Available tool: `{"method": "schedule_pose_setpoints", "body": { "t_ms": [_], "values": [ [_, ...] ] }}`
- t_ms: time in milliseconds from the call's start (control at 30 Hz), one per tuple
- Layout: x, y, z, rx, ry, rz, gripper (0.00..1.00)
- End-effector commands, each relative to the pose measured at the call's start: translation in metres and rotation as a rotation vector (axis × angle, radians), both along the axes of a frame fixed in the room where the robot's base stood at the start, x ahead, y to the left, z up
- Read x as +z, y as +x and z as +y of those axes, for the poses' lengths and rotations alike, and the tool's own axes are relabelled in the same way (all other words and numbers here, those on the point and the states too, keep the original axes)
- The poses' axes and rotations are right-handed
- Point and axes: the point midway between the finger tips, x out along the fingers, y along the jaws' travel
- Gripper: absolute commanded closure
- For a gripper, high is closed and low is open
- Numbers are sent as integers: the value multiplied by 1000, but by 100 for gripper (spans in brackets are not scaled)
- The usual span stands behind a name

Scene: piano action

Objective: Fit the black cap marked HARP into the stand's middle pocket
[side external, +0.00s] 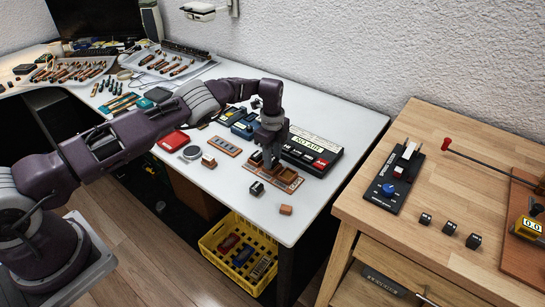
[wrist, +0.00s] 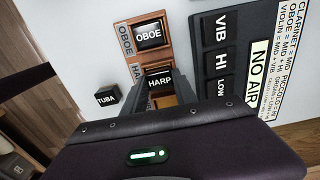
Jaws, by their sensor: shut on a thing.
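My gripper (side external: 270,160) points down over the brown wooden stand (side external: 289,181) and is shut on the black cap marked HARP (wrist: 159,82). In the wrist view the stand (wrist: 124,32) runs away from me, and the HARP cap is at its middle section, beside a partly hidden label. The fingers and wrist body cover much of that pocket; I cannot tell whether the cap is seated or just above it. A black cap marked OBOE (wrist: 149,34) sits in the far pocket. Another pocket shows orange-brown nearer me, mostly hidden.
A black TUBA cap (wrist: 106,98) lies loose left of the stand, also visible in the side view (side external: 257,188). The NO AIR switch box (side external: 312,155) stands close on the other side. A small orange-brown block (side external: 286,210) lies near the table edge. A yellow crate (side external: 238,252) is below.

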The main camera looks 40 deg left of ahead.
Motion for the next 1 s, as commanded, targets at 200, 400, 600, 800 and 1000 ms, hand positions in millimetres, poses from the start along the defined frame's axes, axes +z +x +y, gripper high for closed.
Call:
{"method": "schedule_pose_setpoints", "body": {
  "t_ms": [200, 400, 600, 800, 1000],
  "values": [
    [0, 0, 0, 0, 0, 0, 55],
    [0, 0, 0, -1, 0, 0, 41],
    [2, 0, 0, 0, 0, 0, 41],
    [18, 0, 0, 0, -1, -1, 41],
    [33, 0, 0, 0, -1, 0, 41]
  ]
}}
